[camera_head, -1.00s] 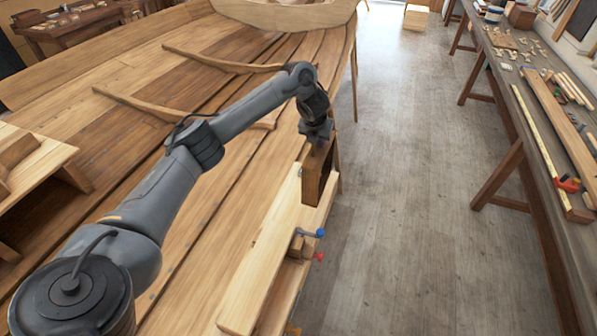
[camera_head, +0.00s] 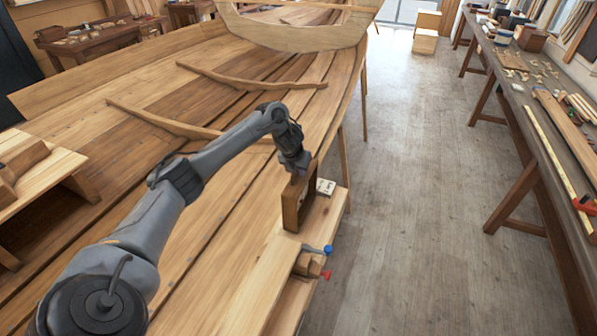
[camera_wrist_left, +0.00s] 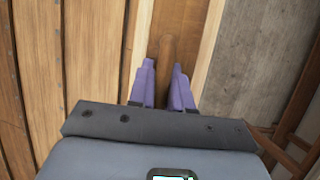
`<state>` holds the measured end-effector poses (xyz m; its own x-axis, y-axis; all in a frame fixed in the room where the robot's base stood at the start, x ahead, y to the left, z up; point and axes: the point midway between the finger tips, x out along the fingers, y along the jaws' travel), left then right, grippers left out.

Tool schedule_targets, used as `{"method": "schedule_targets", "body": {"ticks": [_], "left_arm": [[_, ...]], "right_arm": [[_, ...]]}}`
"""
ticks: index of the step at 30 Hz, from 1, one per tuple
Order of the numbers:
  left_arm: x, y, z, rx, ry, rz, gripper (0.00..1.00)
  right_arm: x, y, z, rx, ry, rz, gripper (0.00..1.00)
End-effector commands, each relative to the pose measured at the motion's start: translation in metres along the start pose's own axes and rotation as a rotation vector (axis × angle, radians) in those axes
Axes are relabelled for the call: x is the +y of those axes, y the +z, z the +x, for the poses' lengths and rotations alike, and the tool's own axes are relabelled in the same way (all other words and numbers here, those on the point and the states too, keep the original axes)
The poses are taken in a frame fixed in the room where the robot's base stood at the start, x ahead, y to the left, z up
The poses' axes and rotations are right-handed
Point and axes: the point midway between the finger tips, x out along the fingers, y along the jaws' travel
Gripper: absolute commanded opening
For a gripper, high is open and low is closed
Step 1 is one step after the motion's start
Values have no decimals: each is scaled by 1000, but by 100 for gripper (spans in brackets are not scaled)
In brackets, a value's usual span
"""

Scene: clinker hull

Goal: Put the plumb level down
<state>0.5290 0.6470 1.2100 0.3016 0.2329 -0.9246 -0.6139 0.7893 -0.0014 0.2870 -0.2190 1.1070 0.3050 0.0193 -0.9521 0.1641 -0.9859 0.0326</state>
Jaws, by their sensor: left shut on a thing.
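The plumb level (camera_head: 290,208) is a brown wooden frame standing upright over the pale plank along the hull's right edge. My left gripper (camera_head: 297,172) is shut on the top of it. In the left wrist view the purple fingers of my left gripper (camera_wrist_left: 166,88) close on both sides of a brown wooden bar of the plumb level (camera_wrist_left: 168,55). The lower edge of the level is at or just above the plank; I cannot tell whether they touch. My right gripper is not in view.
A clamp with a blue knob (camera_head: 327,250) and red tip sits on the plank just nearer than the level. A small pale block with dark marks (camera_head: 325,187) lies right behind it. A long workbench (camera_head: 520,110) with tools runs along the right. The floor between is clear.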

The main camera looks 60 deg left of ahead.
Motion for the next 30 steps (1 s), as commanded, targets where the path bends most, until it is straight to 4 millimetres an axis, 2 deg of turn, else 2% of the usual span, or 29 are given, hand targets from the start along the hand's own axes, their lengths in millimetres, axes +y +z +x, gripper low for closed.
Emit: {"method": "schedule_targets", "body": {"ticks": [15,16,20,30], "left_arm": [[0,-3,8,-3,-1,-1,0],[0,-3,8,-1,0,-1,23],[0,-3,8,-1,0,-1,43],[0,-2,6,-2,-1,-1,44]], "right_arm": [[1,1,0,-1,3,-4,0],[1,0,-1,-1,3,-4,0],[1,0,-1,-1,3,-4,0],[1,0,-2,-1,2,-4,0]]}}
